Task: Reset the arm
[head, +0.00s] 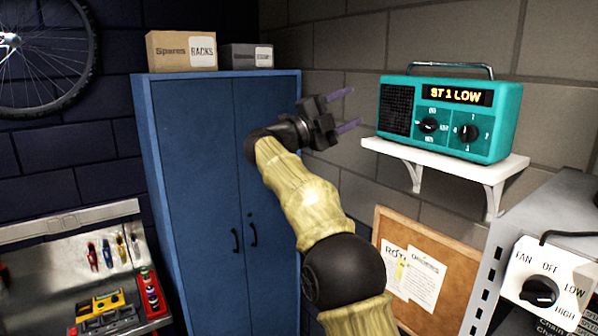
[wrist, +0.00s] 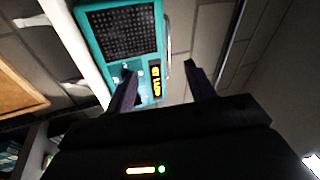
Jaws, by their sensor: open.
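My gripper (head: 345,111) is open and empty, raised in front of the blue cabinet with its two purple fingers pointing right. The teal radio (head: 448,118) stands on a white wall shelf (head: 447,166), to the right of the fingertips. Its display reads "ST 1 LOW", and two black knobs sit below the display. In the wrist view my gripper (wrist: 160,82) shows its two fingers spread apart. The radio (wrist: 120,35) appears there rotated, behind the left finger. I cannot tell the exact gap between fingertips and radio.
A blue cabinet (head: 200,170) with shut doors stands behind my arm, with boxes (head: 181,51) on top. A cork board (head: 432,235) hangs below the shelf. A fan switch (head: 541,290) is at lower right. A tool bench (head: 75,240) is at lower left.

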